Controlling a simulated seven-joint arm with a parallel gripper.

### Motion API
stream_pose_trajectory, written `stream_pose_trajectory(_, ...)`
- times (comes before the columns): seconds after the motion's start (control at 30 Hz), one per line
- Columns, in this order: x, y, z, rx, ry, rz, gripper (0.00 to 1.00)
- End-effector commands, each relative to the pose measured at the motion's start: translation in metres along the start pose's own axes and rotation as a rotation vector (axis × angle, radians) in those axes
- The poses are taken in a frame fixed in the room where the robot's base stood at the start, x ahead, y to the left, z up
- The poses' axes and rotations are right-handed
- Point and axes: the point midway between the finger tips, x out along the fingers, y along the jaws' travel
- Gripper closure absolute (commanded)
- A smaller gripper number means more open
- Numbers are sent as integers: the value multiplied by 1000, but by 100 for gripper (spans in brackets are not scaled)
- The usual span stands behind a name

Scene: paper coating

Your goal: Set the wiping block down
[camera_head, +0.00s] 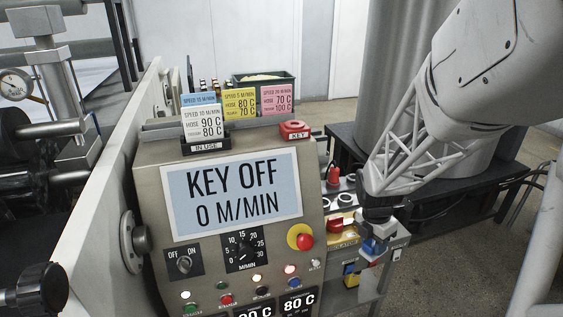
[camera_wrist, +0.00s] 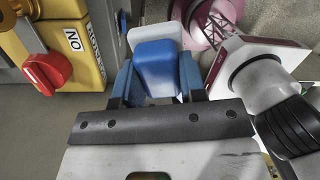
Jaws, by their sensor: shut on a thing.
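The wiping block (camera_wrist: 157,68), a blue body with a white part at its far end, is held between the blue fingers of my gripper (camera_wrist: 155,85) in the wrist view. In the head view my gripper (camera_head: 378,228) points down beside the right side of the control cabinet, at the small tool shelf. The block (camera_head: 373,247) shows there as a small blue and white patch under the fingers. I cannot tell whether its underside touches anything.
The control cabinet (camera_head: 150,190) stands close on the left, with a red key holder (camera_head: 294,130) on top. A red rotary switch (camera_wrist: 47,72) on a yellow plate is left of the block in the wrist view. A white and black bottle-like thing (camera_wrist: 265,85) is close on the right.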

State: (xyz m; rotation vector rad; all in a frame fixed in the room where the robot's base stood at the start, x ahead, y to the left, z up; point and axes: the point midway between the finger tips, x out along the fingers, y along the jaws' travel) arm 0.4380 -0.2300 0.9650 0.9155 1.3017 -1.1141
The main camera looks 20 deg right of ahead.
Motion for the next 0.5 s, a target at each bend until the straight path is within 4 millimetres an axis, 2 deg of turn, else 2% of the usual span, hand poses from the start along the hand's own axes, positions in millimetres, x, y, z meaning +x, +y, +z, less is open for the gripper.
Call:
stream_pose_trajectory(0.3, 14, -7, 40, 175, 68, 49, 84)
stream_pose_trajectory(0.5, 18, -10, 55, 238, 90, 69, 84)
